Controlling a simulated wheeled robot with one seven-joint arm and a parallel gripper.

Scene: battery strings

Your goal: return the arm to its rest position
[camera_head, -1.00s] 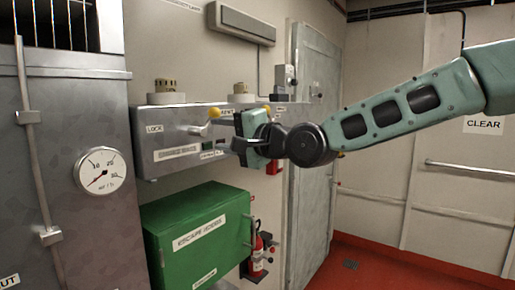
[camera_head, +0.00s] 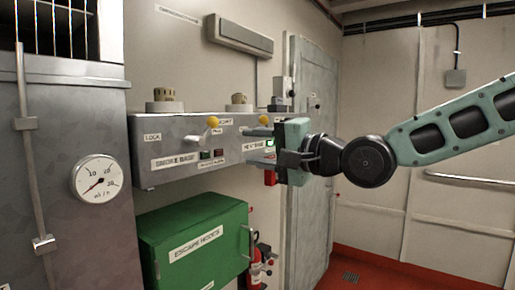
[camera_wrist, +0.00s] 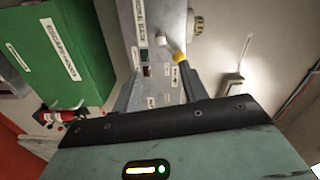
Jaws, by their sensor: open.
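My gripper (camera_head: 255,145) is open at the right part of the grey control box (camera_head: 165,135), its fingers pointing left toward the box front. I see nothing between the fingers. The wrist view shows the two grey fingers spread apart (camera_wrist: 158,88), with the box face behind them. A yellow-knobbed lever (camera_head: 212,122) on the box is left of the gripper and looks clear of it. A second yellow knob (camera_head: 264,120) shows just above the fingers; whether they touch it I cannot tell. My arm reaches in from the right edge.
A green escape-hoods box (camera_head: 200,235) hangs below the control box. A fire extinguisher (camera_head: 256,262) is beside it. A grey cabinet with a gauge (camera_head: 97,178) stands at left, a grey door (camera_head: 312,190) behind the gripper. Red floor (camera_head: 400,275) is open at lower right.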

